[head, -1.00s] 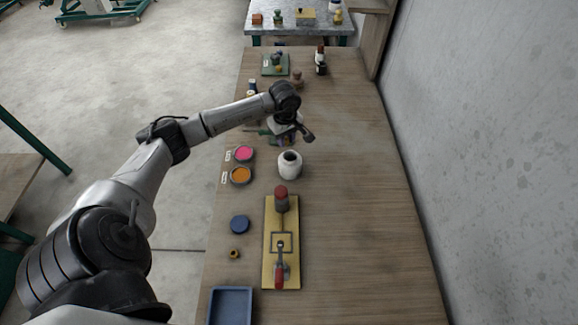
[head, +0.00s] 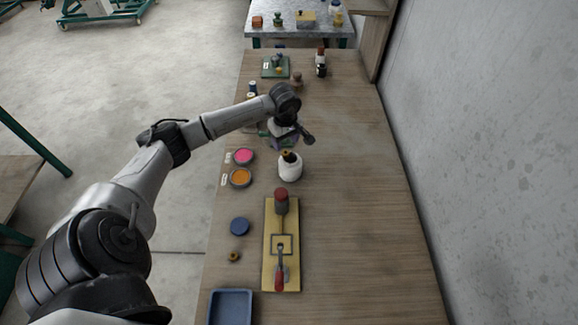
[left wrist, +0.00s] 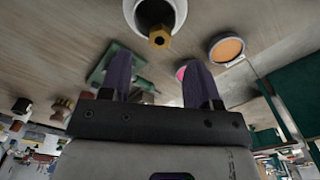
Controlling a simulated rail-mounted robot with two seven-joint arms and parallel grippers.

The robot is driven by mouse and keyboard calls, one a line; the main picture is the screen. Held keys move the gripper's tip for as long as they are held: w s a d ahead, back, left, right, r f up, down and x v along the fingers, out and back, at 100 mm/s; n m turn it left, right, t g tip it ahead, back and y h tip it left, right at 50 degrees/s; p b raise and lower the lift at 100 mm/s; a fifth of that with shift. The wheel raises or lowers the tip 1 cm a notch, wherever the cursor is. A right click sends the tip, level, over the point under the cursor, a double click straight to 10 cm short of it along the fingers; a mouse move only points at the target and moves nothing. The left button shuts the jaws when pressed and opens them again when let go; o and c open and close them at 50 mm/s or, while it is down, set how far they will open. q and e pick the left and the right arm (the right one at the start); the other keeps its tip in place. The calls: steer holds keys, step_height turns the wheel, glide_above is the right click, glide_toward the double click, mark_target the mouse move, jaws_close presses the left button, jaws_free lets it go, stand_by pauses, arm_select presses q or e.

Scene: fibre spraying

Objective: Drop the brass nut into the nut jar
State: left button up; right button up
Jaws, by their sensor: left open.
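The white nut jar (head: 290,171) stands upright on the bench in the head view. Its mouth also shows at the top of the left wrist view (left wrist: 178,14). The brass nut (left wrist: 158,38) shows against the jar's dark mouth, beyond my fingertips; in the head view a small brass piece (head: 288,156) shows at the mouth. I cannot tell whether it is in the mouth or just above it. My left gripper (left wrist: 157,62) is open, its two purple fingers apart with nothing between them; in the head view it (head: 283,143) is just behind the jar. My right gripper is not in view.
Pink (head: 243,156) and orange (head: 240,177) pots stand left of the jar. In front are a yellow board (head: 272,215) with a red-handled clamp, a blue lid (head: 239,226), a small brass ring (head: 233,257) and a blue tray (head: 231,306). The bench's right side is clear.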

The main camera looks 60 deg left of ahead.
mark_target(286, 153)
arm_select(q)
step_height(286, 153, up, 14)
steer(key=shift+f+b, duration=0.25)
steer(key=shift+b, duration=0.1)
stand_by(0.7)
